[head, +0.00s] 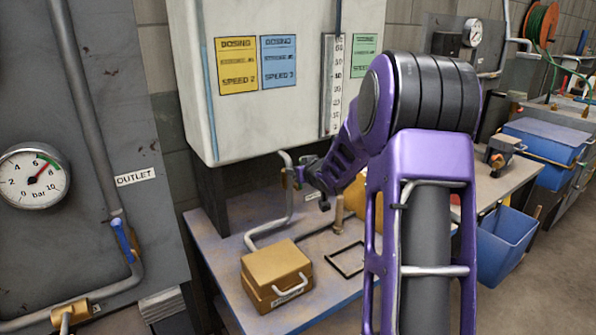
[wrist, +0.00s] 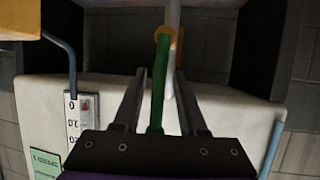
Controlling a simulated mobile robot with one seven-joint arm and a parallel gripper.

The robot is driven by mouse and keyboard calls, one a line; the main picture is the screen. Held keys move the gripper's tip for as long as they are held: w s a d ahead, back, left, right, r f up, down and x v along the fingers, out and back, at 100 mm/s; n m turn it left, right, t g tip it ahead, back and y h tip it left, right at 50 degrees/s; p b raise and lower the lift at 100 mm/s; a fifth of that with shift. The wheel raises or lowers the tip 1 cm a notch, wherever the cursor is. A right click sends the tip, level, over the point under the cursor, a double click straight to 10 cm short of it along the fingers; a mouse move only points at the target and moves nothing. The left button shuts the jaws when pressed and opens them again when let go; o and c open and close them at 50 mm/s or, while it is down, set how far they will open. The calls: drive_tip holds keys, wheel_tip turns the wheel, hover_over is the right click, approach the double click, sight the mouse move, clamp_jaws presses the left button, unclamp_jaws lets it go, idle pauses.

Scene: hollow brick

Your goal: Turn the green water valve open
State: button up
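The green valve handle (wrist: 158,85) is a long green lever in the wrist view. It runs from an orange-brass valve fitting (wrist: 172,42) on a pale pipe down toward my gripper's palm. My gripper (wrist: 160,82) is open, with one finger on each side of the lever and a visible gap to each finger. The lever's near end is hidden behind the palm. In the head view my gripper (head: 312,182) is beside the pipe under the white tank; the green lever cannot be made out there.
The white dosing tank (head: 270,130) with a scale hangs just above my gripper. A brass-coloured box (head: 268,270) and a black frame (head: 348,262) are on the bench (head: 225,262) below. A blue-handled valve (head: 122,240) labelled outlet is on the left panel.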

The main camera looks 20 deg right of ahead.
drive_tip(key=shift+s+d, duration=0.1)
drive_tip(key=p+v, duration=0.3)
drive_tip(key=v, duration=1.4)
drive_tip(key=shift+r, duration=0.15)
